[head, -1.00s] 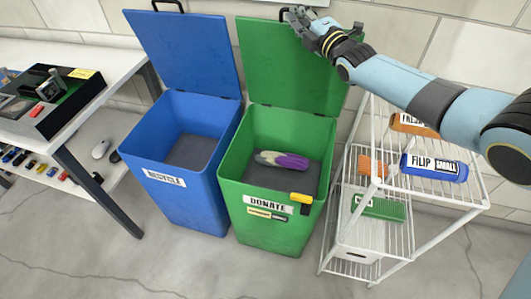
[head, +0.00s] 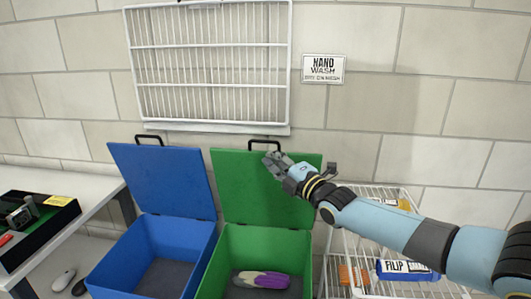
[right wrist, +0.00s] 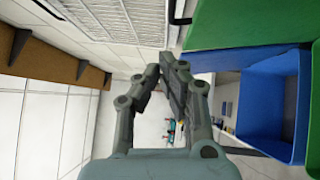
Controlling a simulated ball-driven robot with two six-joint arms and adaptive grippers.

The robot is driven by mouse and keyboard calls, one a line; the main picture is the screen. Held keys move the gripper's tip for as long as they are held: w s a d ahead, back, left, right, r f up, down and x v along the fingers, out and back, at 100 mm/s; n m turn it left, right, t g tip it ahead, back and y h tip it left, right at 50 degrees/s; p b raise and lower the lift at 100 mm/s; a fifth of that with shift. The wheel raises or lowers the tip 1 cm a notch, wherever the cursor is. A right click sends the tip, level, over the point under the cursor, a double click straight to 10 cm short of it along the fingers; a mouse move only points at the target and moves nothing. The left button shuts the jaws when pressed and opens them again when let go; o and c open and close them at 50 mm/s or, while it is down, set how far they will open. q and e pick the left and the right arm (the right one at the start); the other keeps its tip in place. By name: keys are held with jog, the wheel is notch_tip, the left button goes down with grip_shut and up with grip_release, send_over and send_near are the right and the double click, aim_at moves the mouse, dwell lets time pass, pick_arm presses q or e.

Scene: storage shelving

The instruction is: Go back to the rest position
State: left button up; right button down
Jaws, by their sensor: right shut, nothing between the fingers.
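My right gripper (head: 272,160) is shut and empty. In the head view it appears in front of the upper part of the raised green lid (head: 240,195), and my right arm reaches in from the right. In the right wrist view its fingers (right wrist: 160,70) come together at the tips with nothing between them. My left gripper is in neither view.
The open green bin (head: 228,270) holds a purple and white object (head: 262,280). An open blue bin (head: 165,235) stands left of it. A white wire shelf (head: 335,245) stands under my right arm. A wire rack (head: 210,65) hangs on the wall.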

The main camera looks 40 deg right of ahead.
jog(key=s, duration=0.3)
jog(key=s+p, duration=0.1)
jog(key=s, duration=0.1)
jog(key=shift+a, duration=0.25)
